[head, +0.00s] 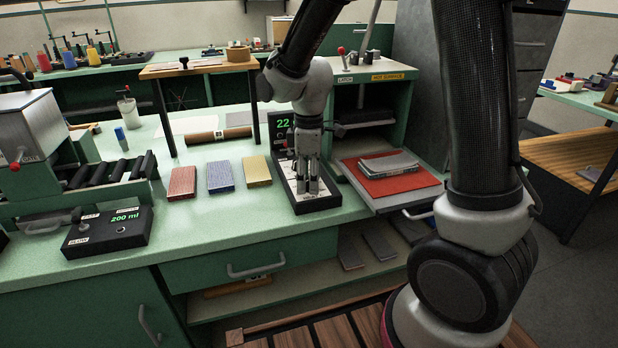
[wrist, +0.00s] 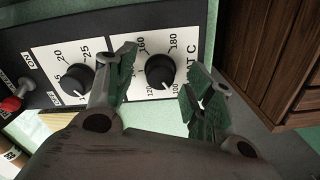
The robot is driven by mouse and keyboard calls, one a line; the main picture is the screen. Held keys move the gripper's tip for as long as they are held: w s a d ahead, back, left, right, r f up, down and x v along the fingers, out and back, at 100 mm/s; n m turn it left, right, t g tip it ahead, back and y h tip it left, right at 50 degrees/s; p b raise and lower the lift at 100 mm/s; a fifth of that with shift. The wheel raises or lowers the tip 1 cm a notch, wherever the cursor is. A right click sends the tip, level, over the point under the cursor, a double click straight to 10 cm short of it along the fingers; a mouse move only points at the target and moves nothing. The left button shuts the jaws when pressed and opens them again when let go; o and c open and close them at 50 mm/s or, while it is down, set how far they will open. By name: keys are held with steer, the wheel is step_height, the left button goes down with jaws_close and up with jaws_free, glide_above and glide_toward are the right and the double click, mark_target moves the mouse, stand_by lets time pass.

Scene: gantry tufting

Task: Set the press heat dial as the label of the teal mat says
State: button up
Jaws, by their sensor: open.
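The press heat dial (wrist: 160,71) is a black knob on a white plate marked C, with 100, 120, 160 and 180 readable around it. Its white mark appears to lie at the low end, near 100. My gripper (wrist: 160,76) is open, with one finger on each side of this dial; I cannot tell if they touch it. In the head view my gripper (head: 307,190) points down over the dark control panel (head: 322,205) and hides its dials. No teal mat or readable mat label can be made out.
A second black dial (wrist: 75,78), marked 20 and 25, and a red switch (wrist: 12,103) sit beside the heat dial. Red (head: 182,182), blue (head: 220,177) and yellow (head: 256,171) blocks lie left of the panel. The press (head: 372,105) and its tray (head: 392,205) stand right.

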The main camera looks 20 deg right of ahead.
steer(key=shift+f, duration=0.15)
steer(key=c, duration=1)
steer(key=shift+c, duration=0.2)
steer(key=shift+m, duration=0.3)
steer(key=m, duration=1.1)
steer(key=shift+m, duration=0.3)
steer(key=o, duration=1)
